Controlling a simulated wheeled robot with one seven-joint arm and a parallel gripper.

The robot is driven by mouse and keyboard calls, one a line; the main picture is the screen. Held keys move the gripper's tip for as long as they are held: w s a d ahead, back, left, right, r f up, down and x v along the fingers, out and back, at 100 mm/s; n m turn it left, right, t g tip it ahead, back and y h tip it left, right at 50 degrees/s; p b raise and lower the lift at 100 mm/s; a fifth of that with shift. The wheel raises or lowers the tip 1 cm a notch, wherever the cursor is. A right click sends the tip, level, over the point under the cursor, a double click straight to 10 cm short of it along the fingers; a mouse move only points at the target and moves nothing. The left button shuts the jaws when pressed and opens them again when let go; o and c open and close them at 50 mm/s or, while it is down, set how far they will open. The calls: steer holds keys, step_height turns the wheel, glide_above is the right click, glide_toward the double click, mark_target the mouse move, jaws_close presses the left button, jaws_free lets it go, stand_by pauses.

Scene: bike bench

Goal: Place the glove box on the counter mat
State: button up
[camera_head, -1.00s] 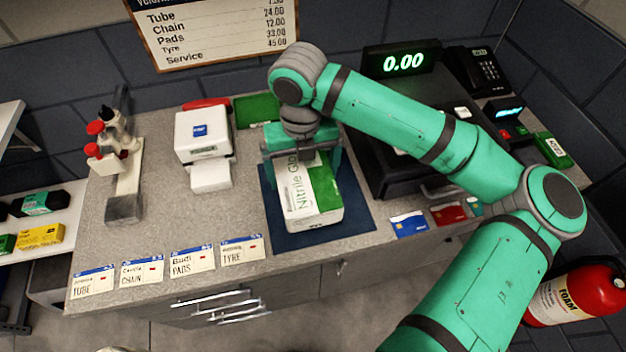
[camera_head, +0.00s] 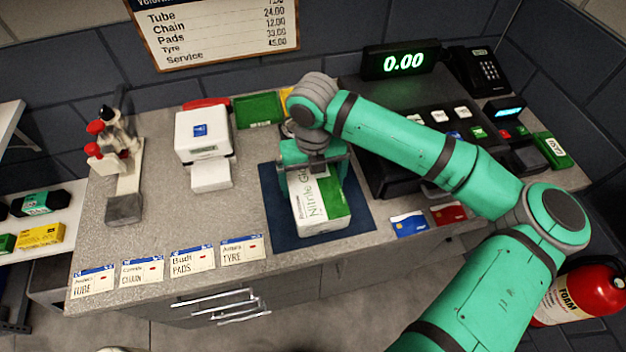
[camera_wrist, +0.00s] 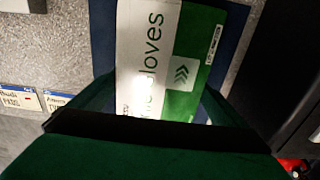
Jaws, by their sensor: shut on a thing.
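The white and green glove box (camera_head: 322,203) is over the dark blue counter mat (camera_head: 357,216) in the head view. Its near end lies within the mat's outline. I cannot tell whether its underside touches the mat. My gripper (camera_head: 313,172) is shut on the far part of the box from above, a green finger on each side. In the wrist view the box (camera_wrist: 165,60) fills the middle between my fingers, and a strip of the mat (camera_wrist: 238,22) shows beside it. The far end of the box is hidden by my gripper.
A white card printer-like device (camera_head: 203,135) stands left of the mat. A black cash register (camera_head: 385,175) stands close on the right. Bank cards (camera_head: 409,224) lie at the front right edge. Labelled job cards (camera_head: 242,249) line the front edge. Bare counter lies left of the mat.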

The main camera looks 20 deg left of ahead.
mark_target(313, 180)
steer(key=o, duration=1.2)
step_height(313, 180, up, 12)
steer(key=shift+r, duration=0.1)
